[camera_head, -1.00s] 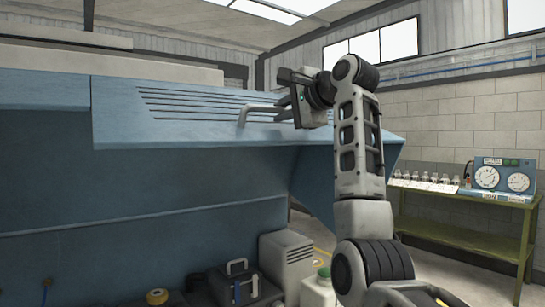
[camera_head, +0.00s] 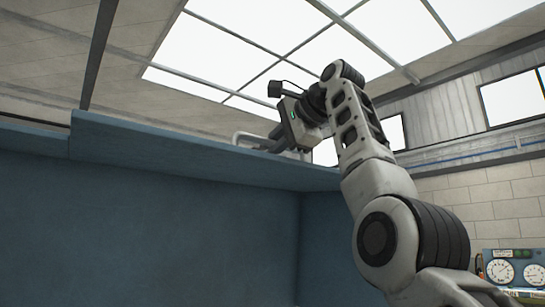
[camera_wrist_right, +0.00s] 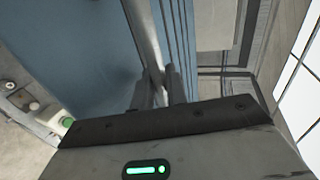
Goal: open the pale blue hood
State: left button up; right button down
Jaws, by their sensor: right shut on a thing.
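The pale blue hood (camera_head: 190,152) shows in the head view as a long raised panel seen nearly edge-on, above a dark blue opening. A grey bar handle (camera_head: 243,138) stands out from its face. My right gripper (camera_head: 276,138) is at the handle, shut on it, with my arm coming up from the lower right. In the right wrist view the two dark fingers (camera_wrist_right: 160,86) close on the handle bar (camera_wrist_right: 147,35), with the blue hood (camera_wrist_right: 85,45) beside it. The fingertips are partly hidden in the head view. My left gripper is not in view.
The blue cabinet wall (camera_head: 150,225) fills the left and lower head view. A gauge panel (camera_head: 515,270) stands at the lower right, by a brick wall (camera_head: 480,195). Skylights (camera_head: 300,60) are overhead, with open air around the hood's edge.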

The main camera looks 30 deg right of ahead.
jog(key=shift+w+a+r, duration=0.1)
jog(key=shift+w+r, duration=0.05)
jog(key=shift+w, duration=0.15)
jog(key=c, duration=1.5)
grip_release()
jog(key=b+v, duration=0.1)
jog(key=v, duration=1.5)
